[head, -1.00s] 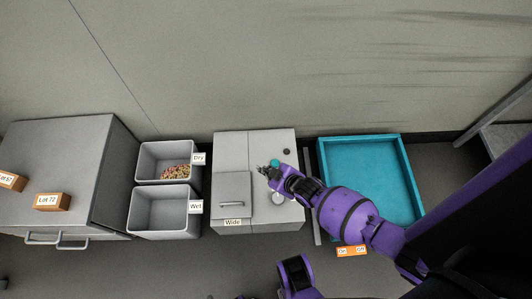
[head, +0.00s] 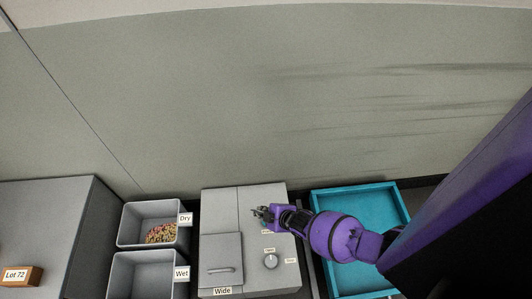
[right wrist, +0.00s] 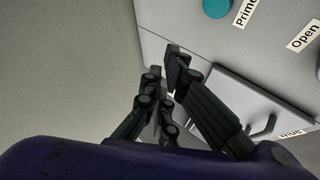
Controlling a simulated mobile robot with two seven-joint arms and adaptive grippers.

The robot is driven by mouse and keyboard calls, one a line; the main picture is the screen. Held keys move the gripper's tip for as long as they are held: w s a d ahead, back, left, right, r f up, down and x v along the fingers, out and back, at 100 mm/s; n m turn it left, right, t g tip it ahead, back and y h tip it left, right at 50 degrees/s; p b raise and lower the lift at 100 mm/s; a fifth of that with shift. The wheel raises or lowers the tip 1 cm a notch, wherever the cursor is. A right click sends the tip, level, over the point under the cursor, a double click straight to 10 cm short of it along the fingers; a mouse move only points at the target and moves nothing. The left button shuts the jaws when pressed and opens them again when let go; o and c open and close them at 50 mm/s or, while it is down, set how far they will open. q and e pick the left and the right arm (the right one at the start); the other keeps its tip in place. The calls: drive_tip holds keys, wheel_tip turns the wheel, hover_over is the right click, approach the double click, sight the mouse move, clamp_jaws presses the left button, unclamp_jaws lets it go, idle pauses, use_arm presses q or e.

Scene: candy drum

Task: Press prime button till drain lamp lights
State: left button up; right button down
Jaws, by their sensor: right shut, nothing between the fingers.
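The grey machine (head: 220,205) stands in the lower middle of the head view. My right gripper (head: 258,212) is over its top, shut and empty. In the right wrist view the teal prime button (right wrist: 216,8) is at the top edge, beside a "Prime" label (right wrist: 245,11). The fingertips (right wrist: 168,62) are below and left of the button in that picture, apart from it. In the head view my gripper and wrist cover the button. I cannot make out a lit drain lamp in either view. My left gripper is not in view.
The machine has a handled lid (head: 222,250) and a round knob (head: 271,262). The Dry bin (head: 130,222) with candies and Wet bin (head: 125,270) stand left. A teal tray (head: 335,200) stands right, under my right arm. A wall rises behind.

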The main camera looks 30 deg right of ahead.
drive_tip(key=shift+f+b, duration=0.55)
drive_tip(key=shift+f, duration=0.15)
drive_tip(key=b, duration=0.6)
hover_over(263, 225)
wheel_tip(263, 225, down, 7)
drive_tip(key=shift+r, duration=0.15)
drive_tip(key=shift+w+f+b, duration=0.1)
drive_tip(key=shift+f+b, duration=0.35)
drive_tip(key=shift+b, duration=0.2)
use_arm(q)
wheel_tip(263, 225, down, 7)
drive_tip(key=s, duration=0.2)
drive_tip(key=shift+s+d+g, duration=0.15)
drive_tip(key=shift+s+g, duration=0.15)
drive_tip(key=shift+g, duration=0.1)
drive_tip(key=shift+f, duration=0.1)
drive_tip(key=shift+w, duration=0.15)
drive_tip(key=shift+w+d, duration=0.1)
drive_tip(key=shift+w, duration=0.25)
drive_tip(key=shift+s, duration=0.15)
